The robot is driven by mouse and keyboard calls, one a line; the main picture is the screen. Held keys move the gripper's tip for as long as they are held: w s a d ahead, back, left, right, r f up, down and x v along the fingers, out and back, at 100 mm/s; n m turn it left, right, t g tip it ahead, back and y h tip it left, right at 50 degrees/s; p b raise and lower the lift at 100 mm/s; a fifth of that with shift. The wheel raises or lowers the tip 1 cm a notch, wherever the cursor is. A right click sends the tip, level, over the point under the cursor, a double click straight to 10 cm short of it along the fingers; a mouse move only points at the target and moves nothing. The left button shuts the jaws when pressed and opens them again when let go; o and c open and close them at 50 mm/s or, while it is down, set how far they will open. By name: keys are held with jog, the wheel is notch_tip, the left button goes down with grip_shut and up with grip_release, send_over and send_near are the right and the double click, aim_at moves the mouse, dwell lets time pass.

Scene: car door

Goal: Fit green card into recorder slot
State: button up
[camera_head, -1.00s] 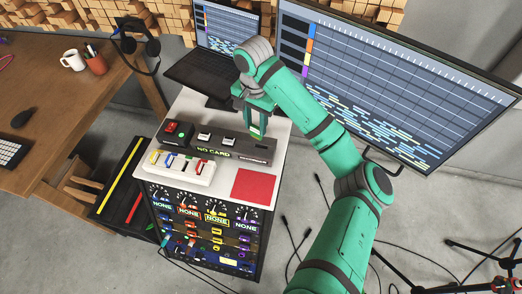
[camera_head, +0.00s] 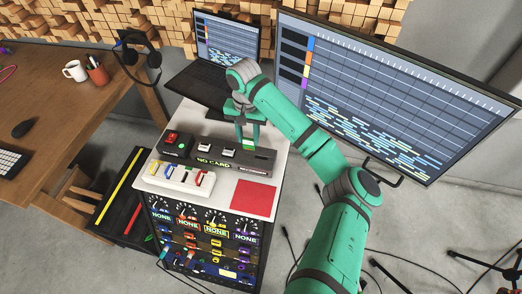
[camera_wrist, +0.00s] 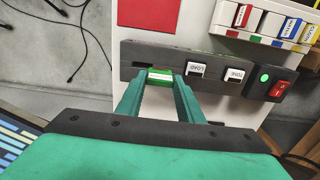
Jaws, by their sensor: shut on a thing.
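The dark recorder (camera_head: 205,158) lies on the white top of the rack, and its front display reads NO CARD. My gripper (camera_head: 247,142) is shut on the green card (camera_head: 249,144) above the right part of the recorder. In the wrist view the green card (camera_wrist: 160,75), with a white band, sits between the fingertips at the edge of the recorder (camera_wrist: 222,61). A dark slot-like line (camera_wrist: 138,64) shows beside the card there. I cannot tell whether the card's lower edge touches or enters the slot.
A white holder with several coloured cards (camera_head: 181,179) stands in front of the recorder, with a red mat (camera_head: 254,199) to its right. A laptop (camera_head: 200,81) and a large monitor (camera_head: 390,90) stand behind. Cables (camera_head: 300,225) lie on the floor.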

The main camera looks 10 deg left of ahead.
jog(key=shift+w+d+f, duration=0.25)
jog(key=shift+d+f, duration=0.45)
jog(key=shift+f, duration=0.7)
jog(key=shift+w+d+f, duration=0.2)
jog(key=shift+d+f, duration=0.45)
jog(key=shift+f, duration=0.8)
jog(key=shift+w+d+f, duration=0.25)
jog(key=shift+d+f, duration=0.45)
jog(key=shift+f, duration=0.7)
jog(key=shift+f, duration=0.15)
jog(key=o, duration=1.1)
